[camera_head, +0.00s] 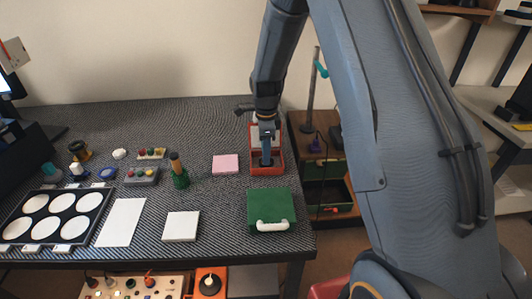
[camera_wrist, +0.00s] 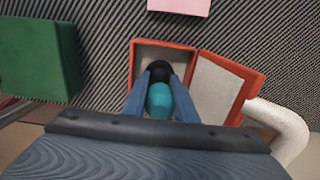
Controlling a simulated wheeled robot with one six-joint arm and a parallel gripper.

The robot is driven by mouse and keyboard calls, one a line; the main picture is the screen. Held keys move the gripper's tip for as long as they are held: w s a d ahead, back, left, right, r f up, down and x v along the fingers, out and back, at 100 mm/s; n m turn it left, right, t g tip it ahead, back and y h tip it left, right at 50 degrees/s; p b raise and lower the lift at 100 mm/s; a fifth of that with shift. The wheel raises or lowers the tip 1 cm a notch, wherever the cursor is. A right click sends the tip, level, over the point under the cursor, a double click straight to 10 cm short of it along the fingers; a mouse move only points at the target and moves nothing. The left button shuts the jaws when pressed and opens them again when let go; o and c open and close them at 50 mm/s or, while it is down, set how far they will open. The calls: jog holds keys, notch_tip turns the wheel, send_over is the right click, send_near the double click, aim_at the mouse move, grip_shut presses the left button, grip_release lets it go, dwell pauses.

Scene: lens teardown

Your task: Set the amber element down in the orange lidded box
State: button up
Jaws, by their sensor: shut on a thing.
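The orange lidded box (camera_head: 281,158) stands at the back right of the table with its lid open. In the wrist view the box (camera_wrist: 134,62) has a pale lining, and its lid (camera_wrist: 228,88) leans out to the right. My gripper (camera_head: 266,160) points down over the box opening. In the wrist view my gripper (camera_wrist: 158,82) is shut on a teal-and-black piece (camera_wrist: 159,101), whose black end reaches toward the box floor. I cannot tell whether it touches the floor. I make out no amber element; anything under the black end is hidden.
A closed green box (camera_head: 270,204) with a white handle stands in front. A pink pad (camera_head: 225,164) lies to the left, with a white pad (camera_head: 181,226) nearer the front. A dark green bottle-like thing (camera_head: 180,180) stands left of the pink pad. A tray with white discs (camera_head: 36,204) lies far left.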

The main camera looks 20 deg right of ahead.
jog(key=shift+r+p, duration=3.15)
jog(key=shift+r, duration=1.85)
jog(key=s+f+n, duration=0.4)
jog(key=s+n, duration=0.4)
jog(key=n, duration=1.2)
